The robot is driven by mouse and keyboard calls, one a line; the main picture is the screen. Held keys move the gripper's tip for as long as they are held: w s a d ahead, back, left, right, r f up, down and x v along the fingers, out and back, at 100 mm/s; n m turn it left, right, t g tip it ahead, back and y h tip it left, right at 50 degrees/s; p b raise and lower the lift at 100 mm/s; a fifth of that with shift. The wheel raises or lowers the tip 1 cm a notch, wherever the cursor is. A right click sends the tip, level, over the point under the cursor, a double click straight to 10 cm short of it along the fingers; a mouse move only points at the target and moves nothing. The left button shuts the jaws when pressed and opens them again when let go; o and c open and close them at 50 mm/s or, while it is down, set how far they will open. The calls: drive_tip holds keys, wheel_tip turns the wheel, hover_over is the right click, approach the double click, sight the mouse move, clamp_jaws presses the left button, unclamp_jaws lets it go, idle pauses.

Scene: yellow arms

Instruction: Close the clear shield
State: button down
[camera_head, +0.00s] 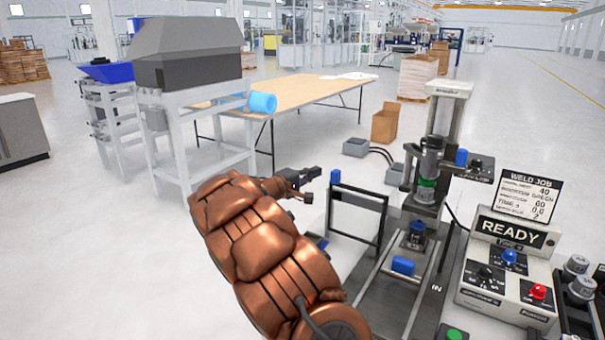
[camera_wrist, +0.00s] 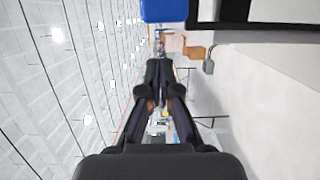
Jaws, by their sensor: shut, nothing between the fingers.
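The clear shield is a see-through panel in a dark frame (camera_head: 384,218), standing upright on the left side of the weld station. A blue knob (camera_head: 335,177) sits at its upper left corner. My gripper (camera_head: 312,184) is shut and empty, just left of the shield's upper left edge; whether it touches cannot be told. In the wrist view my gripper (camera_wrist: 160,72) points away along the view. A blue block (camera_wrist: 165,10), seemingly the knob, and part of the black frame (camera_wrist: 225,25) show at the top of that view.
The weld fixture (camera_head: 427,180) stands right of the shield, with a blue block (camera_head: 403,265) in front. A control box (camera_head: 510,262) showing READY and a WELD JOB sign (camera_head: 527,195) are farther right. A wooden table (camera_head: 300,90) and a grey-hooded machine (camera_head: 187,55) stand behind.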

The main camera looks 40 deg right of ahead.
drive_tip(key=shift+s+d+p, duration=0.2)
drive_tip(key=shift+s, duration=0.6)
drive_tip(key=shift+s+d+p, duration=0.15)
drive_tip(key=shift+s, duration=0.65)
